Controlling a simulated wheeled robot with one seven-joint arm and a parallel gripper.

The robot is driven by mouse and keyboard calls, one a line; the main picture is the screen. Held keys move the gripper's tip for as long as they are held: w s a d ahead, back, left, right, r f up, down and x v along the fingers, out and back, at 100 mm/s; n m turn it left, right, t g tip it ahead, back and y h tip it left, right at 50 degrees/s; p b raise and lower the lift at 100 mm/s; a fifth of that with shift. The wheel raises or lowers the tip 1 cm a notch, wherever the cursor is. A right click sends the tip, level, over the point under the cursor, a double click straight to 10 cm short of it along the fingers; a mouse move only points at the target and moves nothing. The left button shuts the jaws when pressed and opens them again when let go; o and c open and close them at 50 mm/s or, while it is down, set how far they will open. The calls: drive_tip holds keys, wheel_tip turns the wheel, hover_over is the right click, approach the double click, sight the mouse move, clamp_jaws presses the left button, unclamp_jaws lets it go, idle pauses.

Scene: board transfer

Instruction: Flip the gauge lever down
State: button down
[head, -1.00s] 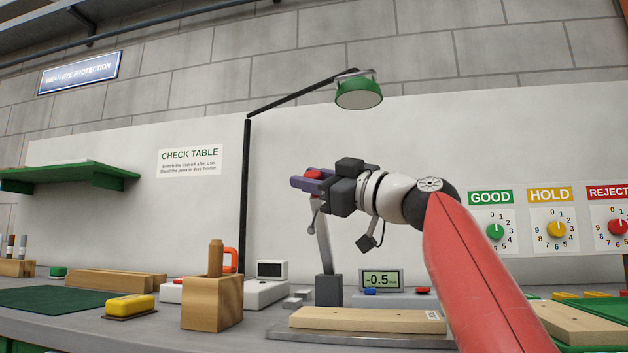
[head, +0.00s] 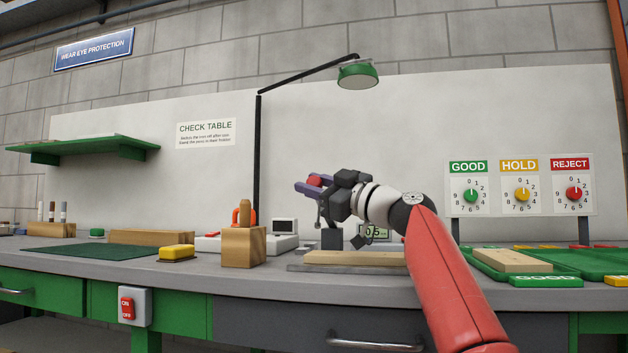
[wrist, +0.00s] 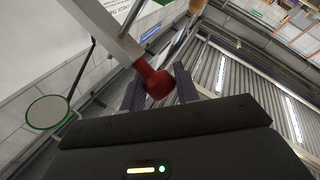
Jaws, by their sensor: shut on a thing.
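The gauge stands at the middle of the table, with a dark grey base block (head: 331,238) and a small display (head: 374,233) partly hidden behind my arm. Its lever ends in a round red knob (head: 314,180). My gripper (head: 308,186) has purple fingers and is shut on this knob above the gauge. In the wrist view the red knob (wrist: 156,82) sits between the two fingers, and the pale lever bar (wrist: 100,28) runs from it to the upper left. Most of the gauge post is hidden by my gripper in the head view.
A long wooden board (head: 355,258) lies in front of the gauge. A wooden block (head: 243,247) and a yellow block (head: 176,252) stand to its left. Green trays (head: 490,268) with another board (head: 512,260) are at right. A lamp (head: 358,76) hangs above.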

drive_tip(key=shift+f, duration=0.2)
drive_tip(key=c, duration=1.1)
unclamp_jaws()
drive_tip(key=shift+a, duration=0.1)
drive_tip(key=shift+s, duration=0.1)
drive_tip(key=v, duration=0.2)
drive_tip(key=b+v, duration=0.1)
drive_tip(key=shift+d+r, duration=0.1)
drive_tip(key=shift+d, duration=0.45)
drive_tip(key=shift+b+v, duration=0.4)
drive_tip(key=shift+v, duration=1.55)
drive_tip(key=shift+s+a, duration=0.15)
drive_tip(key=shift+s, duration=0.1)
